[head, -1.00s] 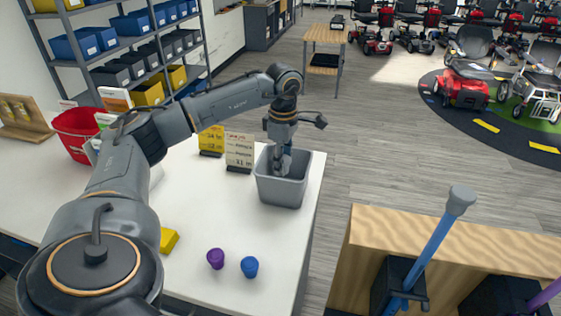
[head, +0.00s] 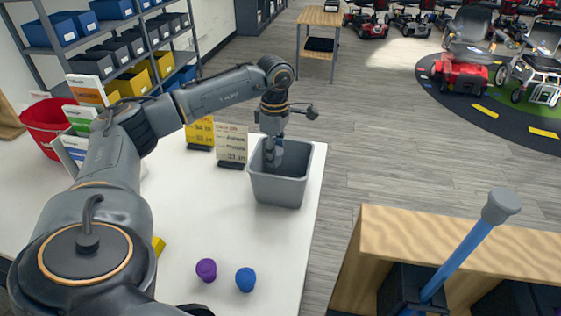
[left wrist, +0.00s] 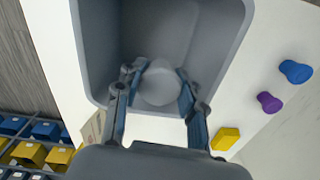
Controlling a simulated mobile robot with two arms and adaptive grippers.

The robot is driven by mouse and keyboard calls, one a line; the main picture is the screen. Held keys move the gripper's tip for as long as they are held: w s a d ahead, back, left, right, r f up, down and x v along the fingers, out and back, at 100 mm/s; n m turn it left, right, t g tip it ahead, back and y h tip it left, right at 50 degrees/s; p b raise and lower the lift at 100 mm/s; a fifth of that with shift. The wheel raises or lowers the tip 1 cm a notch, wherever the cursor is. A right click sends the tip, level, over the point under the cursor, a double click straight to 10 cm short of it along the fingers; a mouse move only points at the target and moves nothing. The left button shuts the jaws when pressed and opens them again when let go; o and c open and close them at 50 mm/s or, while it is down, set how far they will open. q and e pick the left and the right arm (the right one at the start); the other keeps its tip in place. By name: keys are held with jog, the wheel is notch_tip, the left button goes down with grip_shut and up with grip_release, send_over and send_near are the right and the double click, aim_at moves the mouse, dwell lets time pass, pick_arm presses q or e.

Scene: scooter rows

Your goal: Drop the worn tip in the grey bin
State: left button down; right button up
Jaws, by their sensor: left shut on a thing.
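The grey bin (head: 279,190) stands open at the right end of the white counter in the head view; its wall also shows in the left wrist view (left wrist: 220,60). My left gripper (head: 272,158) points down inside the bin's mouth. In the left wrist view the two fingers of my left gripper (left wrist: 158,88) are closed around a rounded grey tip (left wrist: 160,84), the worn tip, held over the bin's inside. The tip's lower part and its height above the bin floor are hard to judge. My right gripper is not in view.
A purple tip (head: 206,270), a blue tip (head: 245,279) and a yellow block (head: 158,246) lie on the counter (head: 225,225). Price cards (head: 231,143) stand close behind the bin. A red bucket (head: 48,125) is at left. A wooden stand (head: 450,240) holds a blue cane (head: 455,262).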

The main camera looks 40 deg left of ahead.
pick_arm(q)
jog(key=shift+s+d, duration=0.1)
jog(key=c, duration=1.1)
grip_release()
jog(key=o, duration=0.3)
jog(key=shift+o, duration=0.3)
jog(key=shift+r, duration=0.1)
notch_tip(320, 180, up, 12)
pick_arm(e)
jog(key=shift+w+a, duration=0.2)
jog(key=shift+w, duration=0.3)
